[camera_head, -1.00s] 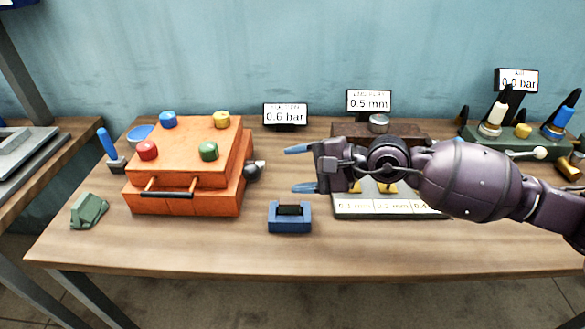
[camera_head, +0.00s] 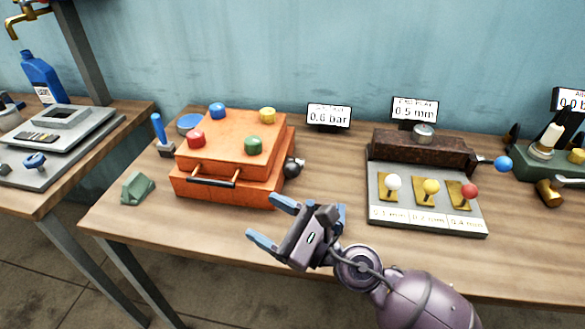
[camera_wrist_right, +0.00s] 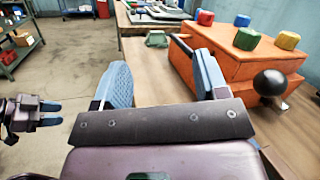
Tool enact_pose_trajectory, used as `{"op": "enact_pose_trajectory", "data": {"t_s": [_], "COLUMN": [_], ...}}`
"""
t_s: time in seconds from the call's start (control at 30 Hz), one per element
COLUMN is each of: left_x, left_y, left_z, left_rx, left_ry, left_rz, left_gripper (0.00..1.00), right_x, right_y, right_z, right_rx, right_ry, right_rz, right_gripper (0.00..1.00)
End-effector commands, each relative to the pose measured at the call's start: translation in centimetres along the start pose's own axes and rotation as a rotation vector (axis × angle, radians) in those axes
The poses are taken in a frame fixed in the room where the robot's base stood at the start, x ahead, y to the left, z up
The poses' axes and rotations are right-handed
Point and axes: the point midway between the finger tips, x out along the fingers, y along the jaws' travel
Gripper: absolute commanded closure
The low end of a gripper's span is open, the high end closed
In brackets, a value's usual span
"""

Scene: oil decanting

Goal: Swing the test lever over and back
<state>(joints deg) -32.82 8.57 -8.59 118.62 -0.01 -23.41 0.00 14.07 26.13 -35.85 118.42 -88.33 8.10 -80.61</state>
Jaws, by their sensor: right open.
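The label "test lever" is not readable. A short lever with a black ball knob (camera_head: 293,167) sticks out from the right side of the orange box (camera_head: 230,189); the knob also shows in the right wrist view (camera_wrist_right: 270,83). Another lever (camera_head: 503,164) with a blue ball sticks out right of the brown block. My right gripper (camera_head: 261,216) is open and empty, in front of the orange box's right part, apart from the black knob. In its wrist view (camera_wrist_right: 160,74) its spread fingers point toward the box. My left gripper (camera_wrist_right: 58,114) shows small at the left of that view, its opening unclear.
Red, blue, yellow and green knobs top the orange box. A gauge plate (camera_head: 425,220) stands to the right.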

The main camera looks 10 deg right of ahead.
Motion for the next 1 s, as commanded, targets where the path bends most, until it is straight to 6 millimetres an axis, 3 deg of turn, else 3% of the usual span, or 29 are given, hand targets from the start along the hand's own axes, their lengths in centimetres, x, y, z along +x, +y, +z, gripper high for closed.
{"op": "enact_pose_trajectory", "data": {"t_s": [0.2,0.43,0.73,1.0], "left_x": [-0.2,-0.1,0.1,0.2], "left_y": [0.0,0.0,0.1,0.0], "left_z": [-0.1,0.3,0.1,0.1], "left_rx": [-0.005,-0.006,-0.005,-0.003], "left_ry": [0.000,-0.004,0.001,0.002], "left_rz": [-0.002,-0.002,-0.001,0.000], "left_gripper": [0.57,0.57,0.57,0.57], "right_x": [1.7,0.7,-2.2,-1.7], "right_y": [-0.9,-3.4,-4.9,-6.4], "right_z": [2.1,0.6,-2.5,-3.4], "right_rx": [0.380,0.719,0.842,0.839], "right_ry": [-0.131,-0.147,-0.064,-0.059], "right_rz": [-0.385,-0.792,-1.059,-1.083], "right_gripper": [0.33,0.33,0.33,0.33]}}
